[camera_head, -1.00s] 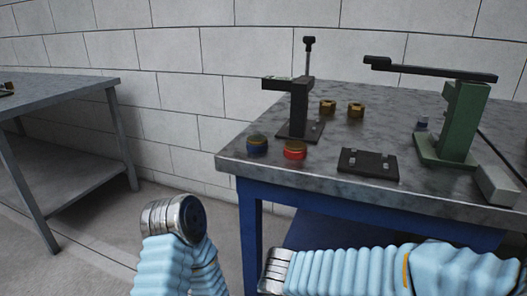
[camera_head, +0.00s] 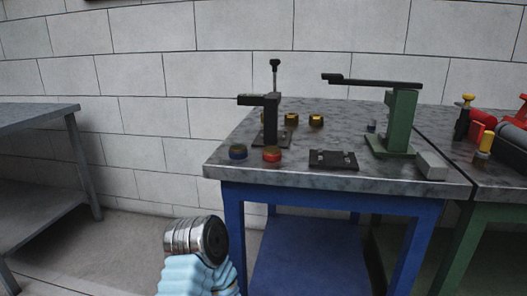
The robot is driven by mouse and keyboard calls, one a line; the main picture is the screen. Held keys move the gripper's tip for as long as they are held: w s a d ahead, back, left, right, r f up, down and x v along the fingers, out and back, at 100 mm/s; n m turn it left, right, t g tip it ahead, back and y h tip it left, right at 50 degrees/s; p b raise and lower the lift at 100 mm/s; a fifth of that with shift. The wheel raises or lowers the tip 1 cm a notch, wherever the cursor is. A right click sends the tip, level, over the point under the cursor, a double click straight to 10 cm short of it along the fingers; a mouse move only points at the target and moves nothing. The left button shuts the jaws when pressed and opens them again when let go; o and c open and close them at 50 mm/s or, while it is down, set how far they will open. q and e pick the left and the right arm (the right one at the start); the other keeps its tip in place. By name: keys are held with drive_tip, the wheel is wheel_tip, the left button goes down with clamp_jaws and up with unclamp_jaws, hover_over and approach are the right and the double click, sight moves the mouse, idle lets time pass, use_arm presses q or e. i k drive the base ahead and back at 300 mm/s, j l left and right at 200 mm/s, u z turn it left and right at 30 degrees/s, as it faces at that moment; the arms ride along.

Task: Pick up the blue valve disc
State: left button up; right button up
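The blue valve disc (camera_head: 238,153) sits near the front left corner of the grey stone-topped bench. It is a short round piece with a blue lower band and a dark, brownish top. A similar red disc (camera_head: 272,154) sits just to its right, with a small gap between them. Neither gripper's fingers show. Only part of one of my arms, with a light blue sleeve and a metal joint, shows at the bottom, below and in front of the bench and apart from the disc.
A black stand (camera_head: 270,122) is behind the discs, with brass nuts (camera_head: 316,120) beyond. A dark plate (camera_head: 333,160) and a green lever press (camera_head: 396,125) are to the right. Red and yellow parts (camera_head: 482,125) lie far right. Another table (camera_head: 40,115) stands left; floor between is clear.

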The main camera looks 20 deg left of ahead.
sight(236, 150)
drive_tip(key=k+j+z, duration=0.15)
drive_tip(key=j, duration=0.3)
drive_tip(key=k+j+z, duration=0.2)
drive_tip(key=j, duration=0.2)
drive_tip(key=k+j+z, duration=0.15)
drive_tip(key=j, duration=0.3)
drive_tip(key=k+j+z, duration=0.2)
drive_tip(key=j, duration=0.2)
drive_tip(key=i, duration=0.1)
